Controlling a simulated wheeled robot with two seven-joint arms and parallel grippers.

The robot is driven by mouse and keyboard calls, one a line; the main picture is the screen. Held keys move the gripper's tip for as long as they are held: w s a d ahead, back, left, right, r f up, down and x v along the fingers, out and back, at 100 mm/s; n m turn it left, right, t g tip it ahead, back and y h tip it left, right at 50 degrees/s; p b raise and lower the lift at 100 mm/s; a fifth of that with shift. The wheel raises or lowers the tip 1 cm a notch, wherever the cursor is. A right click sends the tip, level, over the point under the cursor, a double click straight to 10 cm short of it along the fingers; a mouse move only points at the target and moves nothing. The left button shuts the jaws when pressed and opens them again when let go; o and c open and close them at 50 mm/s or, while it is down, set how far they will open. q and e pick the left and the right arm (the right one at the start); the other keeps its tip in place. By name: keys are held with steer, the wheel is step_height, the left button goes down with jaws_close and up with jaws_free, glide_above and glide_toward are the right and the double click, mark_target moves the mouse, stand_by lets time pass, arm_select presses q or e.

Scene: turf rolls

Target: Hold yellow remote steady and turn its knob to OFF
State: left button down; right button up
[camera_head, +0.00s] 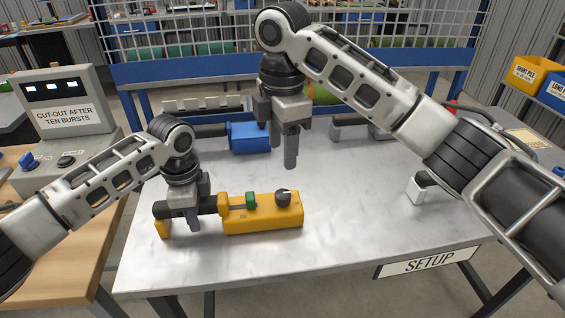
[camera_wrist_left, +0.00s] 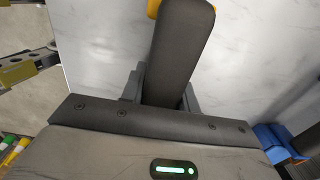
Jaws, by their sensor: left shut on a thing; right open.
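The yellow remote (camera_head: 262,215) lies on the grey metal table. On its top are a dark knob (camera_head: 283,198) with a pale mark and a green button (camera_head: 251,201). No lettering around the knob is readable. A dark handle (camera_head: 207,205) extends from its left end. My left gripper (camera_head: 184,222) is shut on this handle; the handle (camera_wrist_left: 180,55) also runs between the fingers in the left wrist view. My right gripper (camera_head: 283,153) is open and empty, pointing down above the table, above and behind the knob and apart from it.
A blue tool (camera_head: 250,137) with a dark handle lies behind the remote. A grey box with a cut-out sign (camera_head: 66,112) stands at the left. A SETUP sign (camera_head: 428,262) hangs on the front edge.

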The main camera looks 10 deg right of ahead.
arm_select(q)
steer(key=shift+s+f, duration=0.15)
steer(key=shift+f, duration=0.1)
arm_select(e)
steer(key=shift+r, duration=0.45)
arm_select(q)
steer(key=c, duration=1)
jaws_free()
steer(key=shift+o, duration=0.2)
steer(key=shift+r, duration=0.15)
